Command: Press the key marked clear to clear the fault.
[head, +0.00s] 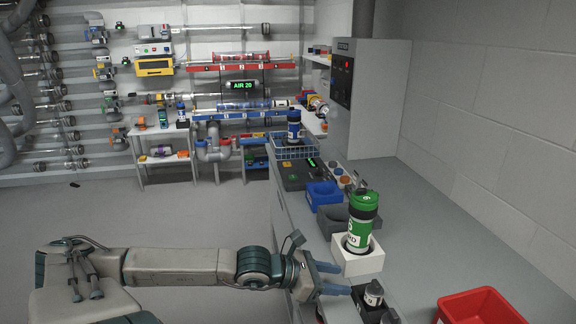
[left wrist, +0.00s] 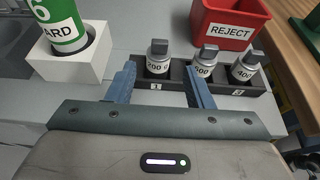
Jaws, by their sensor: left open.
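A dark control panel (head: 297,175) with a small lit green display lies on the counter, beyond the blue block. I cannot read a key marked clear in either view. A grey cabinet front with a dark panel and red readout (head: 346,66) stands against the wall, its markings too small to read. My left gripper (head: 345,279) is open and empty at the counter's near edge, well short of both panels. In the left wrist view its blue fingers (left wrist: 160,68) spread on either side of a weight marked 200 (left wrist: 158,58), with no grip on it visible. My right gripper is not in view.
A green canister (head: 362,222) stands in a white holder (head: 358,262) beside my gripper. Beyond are a grey block, a blue block (head: 323,195) and a wire basket (head: 294,150) holding a blue canister. A red REJECT bin (head: 478,308) sits near right.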

